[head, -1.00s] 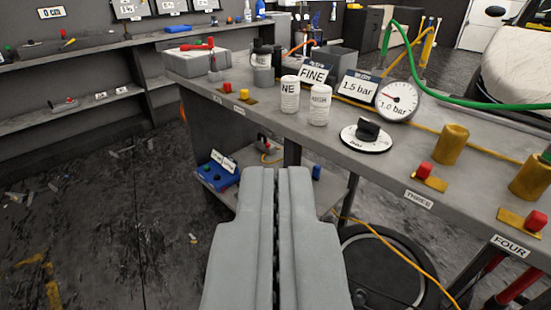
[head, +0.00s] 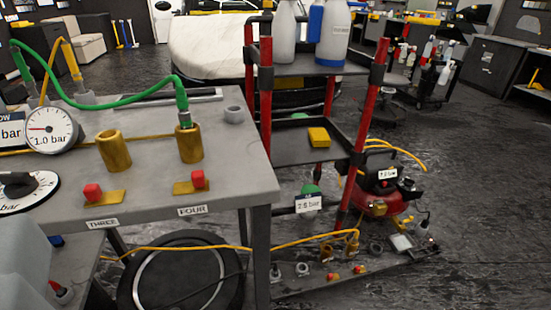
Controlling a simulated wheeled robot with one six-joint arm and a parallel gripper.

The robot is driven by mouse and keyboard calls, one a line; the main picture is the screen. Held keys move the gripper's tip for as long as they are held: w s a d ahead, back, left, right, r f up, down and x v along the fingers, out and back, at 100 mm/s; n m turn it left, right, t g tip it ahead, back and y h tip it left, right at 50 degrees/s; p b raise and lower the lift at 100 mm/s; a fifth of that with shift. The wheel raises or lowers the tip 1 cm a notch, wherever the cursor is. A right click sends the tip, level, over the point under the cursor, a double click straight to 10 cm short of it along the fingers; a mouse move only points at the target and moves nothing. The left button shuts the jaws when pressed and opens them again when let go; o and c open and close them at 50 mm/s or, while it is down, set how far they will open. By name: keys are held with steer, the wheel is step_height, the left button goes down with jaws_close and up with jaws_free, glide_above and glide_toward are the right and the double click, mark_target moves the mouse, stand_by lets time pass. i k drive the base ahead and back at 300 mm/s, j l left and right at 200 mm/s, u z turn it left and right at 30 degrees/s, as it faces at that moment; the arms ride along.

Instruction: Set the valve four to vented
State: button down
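Valve four is a red knob (head: 198,179) on a yellow plate (head: 183,188), near the bench's front right corner, above the label FOUR (head: 192,210). The red knob sits toward the right end of its plate. Behind it stands a brass socket (head: 190,146) with the green hose's end fitting (head: 183,105) at its top. Only a pale grey blurred edge, which seems to be part of my gripper, shows at the lower left. Its fingertips are out of view, and it is apart from valve four.
Valve three's red knob (head: 92,191) sits left of valve four, toward its plate's left end, with an empty brass socket (head: 114,151) behind. A gauge (head: 50,131) reads near 1.0 bar. A red-posted rack (head: 264,100) stands right of the bench. Open floor (head: 480,220) lies farther right.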

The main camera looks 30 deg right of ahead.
mark_target(197, 177)
steer(key=z, duration=0.35)
steer(key=l+u, duration=0.2)
steer(key=l, duration=0.15)
steer(key=k+l+u, duration=0.15)
steer(key=l, duration=0.2)
steer(key=k+l+u, duration=0.2)
steer(key=l, duration=0.15)
steer(key=l+u, duration=0.2)
steer(key=l, duration=0.15)
steer(key=k, duration=0.05)
